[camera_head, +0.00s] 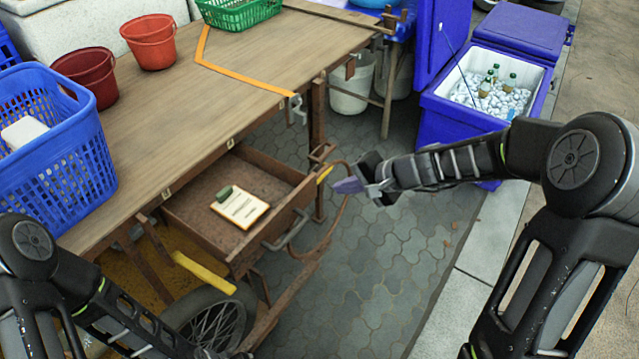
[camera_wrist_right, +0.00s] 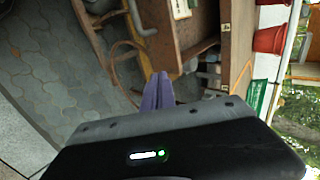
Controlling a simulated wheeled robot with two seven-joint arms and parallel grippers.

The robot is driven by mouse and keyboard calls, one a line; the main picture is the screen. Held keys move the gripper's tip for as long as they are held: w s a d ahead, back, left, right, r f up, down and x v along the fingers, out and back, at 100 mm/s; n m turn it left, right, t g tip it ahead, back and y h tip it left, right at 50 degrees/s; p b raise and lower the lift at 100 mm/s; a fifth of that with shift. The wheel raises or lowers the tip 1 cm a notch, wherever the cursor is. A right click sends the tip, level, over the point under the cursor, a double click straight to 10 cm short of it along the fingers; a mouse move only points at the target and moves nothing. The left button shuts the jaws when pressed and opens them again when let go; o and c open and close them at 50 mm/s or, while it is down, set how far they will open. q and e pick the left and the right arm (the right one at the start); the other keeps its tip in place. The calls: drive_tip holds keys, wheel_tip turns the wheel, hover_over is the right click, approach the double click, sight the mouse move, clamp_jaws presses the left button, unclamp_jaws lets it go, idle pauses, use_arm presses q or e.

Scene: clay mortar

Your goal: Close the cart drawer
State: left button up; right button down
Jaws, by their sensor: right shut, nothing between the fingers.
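The cart drawer (camera_head: 225,187) is pulled out from under the wooden cart top. My right gripper (camera_head: 345,186) has purple fingers that are shut and empty, to the right of the drawer's front corner. The fingers also show in the right wrist view (camera_wrist_right: 158,90), pointing toward the drawer front (camera_wrist_right: 155,30); I cannot tell whether they touch it. My left arm comes in at lower left, and its gripper is out of the head view.
The cart top (camera_head: 190,120) carries a blue basket (camera_head: 55,150), red buckets (camera_head: 150,42) and a green basket (camera_head: 238,12). A wheel (camera_head: 210,318) is below the drawer. A blue cooler (camera_head: 470,110) with bottles stands at right. Paved floor (camera_head: 380,260) is clear.

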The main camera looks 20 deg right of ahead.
sight(309, 185)
drive_tip(key=w+a+f, duration=0.1)
drive_tip(key=w+a, duration=0.1)
drive_tip(key=w, duration=0.1)
drive_tip(key=w+a+f, duration=0.1)
drive_tip(key=a, duration=0.1)
drive_tip(key=shift+w+f+p, duration=0.3)
drive_tip(key=shift+w+f, duration=0.05)
drive_tip(key=shift+w, duration=0.05)
use_arm(q)
drive_tip(key=shift+r, duration=0.2)
use_arm(e)
drive_tip(key=shift+w+a+f, duration=0.1)
drive_tip(key=shift+w+a, duration=0.15)
drive_tip(key=shift+w, duration=0.05)
